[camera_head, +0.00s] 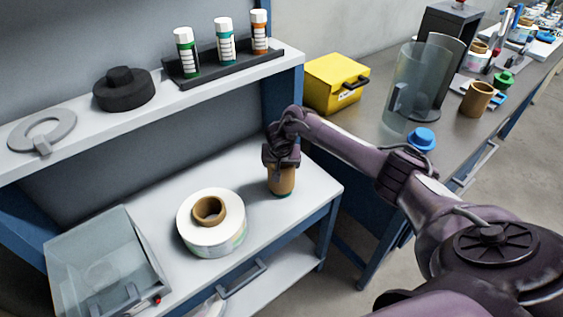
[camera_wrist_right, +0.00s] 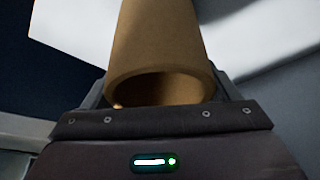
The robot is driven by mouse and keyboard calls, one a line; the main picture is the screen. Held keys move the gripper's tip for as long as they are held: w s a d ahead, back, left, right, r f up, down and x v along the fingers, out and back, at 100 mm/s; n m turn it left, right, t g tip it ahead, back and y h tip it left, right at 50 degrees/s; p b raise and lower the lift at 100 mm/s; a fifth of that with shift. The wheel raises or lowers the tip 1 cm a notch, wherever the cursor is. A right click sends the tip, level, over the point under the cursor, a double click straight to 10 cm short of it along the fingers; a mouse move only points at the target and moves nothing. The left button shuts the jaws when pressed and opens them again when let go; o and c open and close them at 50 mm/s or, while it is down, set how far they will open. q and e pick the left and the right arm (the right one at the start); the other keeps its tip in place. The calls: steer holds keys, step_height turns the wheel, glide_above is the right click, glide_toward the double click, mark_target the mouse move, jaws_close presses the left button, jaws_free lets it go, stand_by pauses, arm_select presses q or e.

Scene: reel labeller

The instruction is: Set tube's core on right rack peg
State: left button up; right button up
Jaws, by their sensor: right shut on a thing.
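A brown cardboard core (camera_head: 281,181) stands roughly upright in my right gripper (camera_head: 281,160), over the right part of the white bench. My right gripper is shut on it from above. The core also fills the middle of the right wrist view (camera_wrist_right: 165,50), its open end facing the camera. A thin green edge shows at the core's lower end; I cannot tell whether it belongs to a peg base or to the core. No bare peg shows, and contact with the bench is unclear. My left gripper is out of view.
A white label reel (camera_head: 227,241) with a brown core sits to the left. A clear bin (camera_head: 98,262) is at the bench's left end. Capped tubes stand in a black rack (camera_head: 222,67) on the upper shelf. A yellow box (camera_head: 330,84) and clear cylinder (camera_head: 416,85) stand right.

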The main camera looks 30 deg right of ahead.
steer(key=shift+f+b, duration=0.4)
steer(key=shift+f, duration=0.45)
steer(key=o, duration=0.9)
steer(key=p+v, duration=0.2)
steer(key=v, duration=0.5)
steer(key=shift+s+a+r, duration=0.1)
steer(key=shift+r, duration=0.25)
